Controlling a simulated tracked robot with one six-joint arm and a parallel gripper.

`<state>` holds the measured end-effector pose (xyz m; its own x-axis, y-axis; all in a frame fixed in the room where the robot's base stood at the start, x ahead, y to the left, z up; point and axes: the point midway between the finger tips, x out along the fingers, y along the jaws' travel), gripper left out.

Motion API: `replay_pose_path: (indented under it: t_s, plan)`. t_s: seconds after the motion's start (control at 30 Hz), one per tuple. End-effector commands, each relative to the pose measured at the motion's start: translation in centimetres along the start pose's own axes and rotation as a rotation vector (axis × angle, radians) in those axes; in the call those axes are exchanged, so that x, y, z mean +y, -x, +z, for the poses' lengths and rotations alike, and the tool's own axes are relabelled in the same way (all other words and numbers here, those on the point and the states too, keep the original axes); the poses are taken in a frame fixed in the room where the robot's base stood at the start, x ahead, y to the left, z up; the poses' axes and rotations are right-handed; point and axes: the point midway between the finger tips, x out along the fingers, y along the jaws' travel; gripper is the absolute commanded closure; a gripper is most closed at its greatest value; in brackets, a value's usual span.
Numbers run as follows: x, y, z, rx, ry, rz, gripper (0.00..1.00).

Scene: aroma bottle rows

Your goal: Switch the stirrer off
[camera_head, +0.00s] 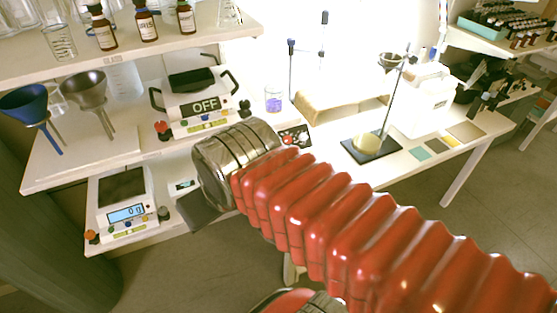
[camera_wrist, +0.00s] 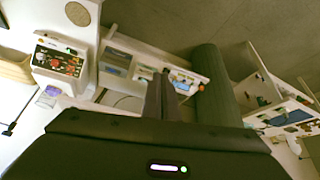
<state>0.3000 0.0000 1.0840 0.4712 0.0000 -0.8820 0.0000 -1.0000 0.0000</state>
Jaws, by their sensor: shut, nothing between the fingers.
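No label in view names the stirrer. A white box with a dark control panel and red buttons (camera_wrist: 58,62) is at the left of the wrist view and may be it. A dark panel with red marks (camera_head: 295,137) shows in the head view, partly hidden behind my arm. A white device with a pot on top reads OFF on its display (camera_head: 205,104). My gripper (camera_wrist: 161,92) is shut and empty, its dark fingers apart from the panel box in the wrist view.
A scale (camera_head: 125,212) stands on the lower left bench. A beaker with purple liquid (camera_head: 273,100) stands behind the dark panel. Funnels on stands (camera_head: 85,90) are at the left, and brown bottles (camera_head: 146,25) line the shelf. A dark stand base (camera_head: 371,147) is to the right.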

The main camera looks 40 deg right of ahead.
Motion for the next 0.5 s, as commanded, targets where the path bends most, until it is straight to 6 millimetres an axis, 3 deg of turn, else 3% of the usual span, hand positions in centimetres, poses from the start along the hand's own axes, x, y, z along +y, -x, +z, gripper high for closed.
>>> replay_pose_path:
  t_s: [0.33,0.5]
  plan:
    - [0.1,-0.1,-0.1,0.002,-0.002,0.003,1.0]
    - [1.7,-1.3,-1.5,0.025,-0.025,0.04,1.0]
